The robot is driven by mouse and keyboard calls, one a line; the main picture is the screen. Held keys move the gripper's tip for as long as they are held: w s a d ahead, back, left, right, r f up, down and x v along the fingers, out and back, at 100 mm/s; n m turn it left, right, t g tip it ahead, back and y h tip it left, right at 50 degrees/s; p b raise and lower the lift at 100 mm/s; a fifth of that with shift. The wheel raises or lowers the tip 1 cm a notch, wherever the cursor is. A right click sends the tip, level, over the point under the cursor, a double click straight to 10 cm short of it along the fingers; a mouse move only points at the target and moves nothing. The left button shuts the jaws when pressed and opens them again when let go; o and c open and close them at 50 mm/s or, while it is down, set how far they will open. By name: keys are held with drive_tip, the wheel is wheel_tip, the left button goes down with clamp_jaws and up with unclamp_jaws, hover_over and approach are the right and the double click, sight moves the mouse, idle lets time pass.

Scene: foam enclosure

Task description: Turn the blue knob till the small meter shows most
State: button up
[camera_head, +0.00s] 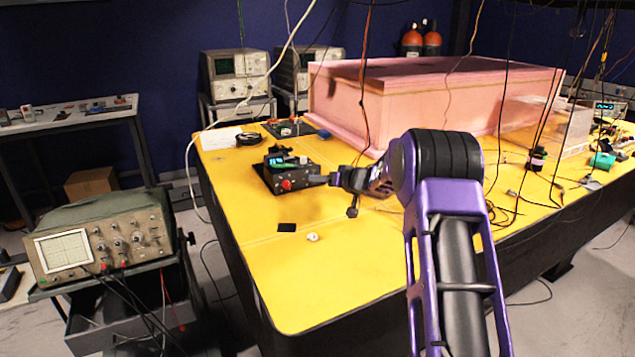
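A small black box (268,178) stands on the yellow table, with a red knob (286,185) on its front. My gripper (319,180) reaches in from the right, close to the right side of the box near the red knob. Whether it touches is unclear. Its fingers are dark and small, so I cannot tell whether they are open or shut.
A pink foam enclosure (430,100) stands behind my arm, with cables hanging in front. A black pad (287,227) and small white piece (313,237) lie on the yellow table (290,290). An oscilloscope (105,240) is at left. The table's front-left area is mostly clear.

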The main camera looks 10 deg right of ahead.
drive_tip(key=shift+x, duration=1.8)
drive_tip(key=shift+c, duration=0.2)
clamp_jaws()
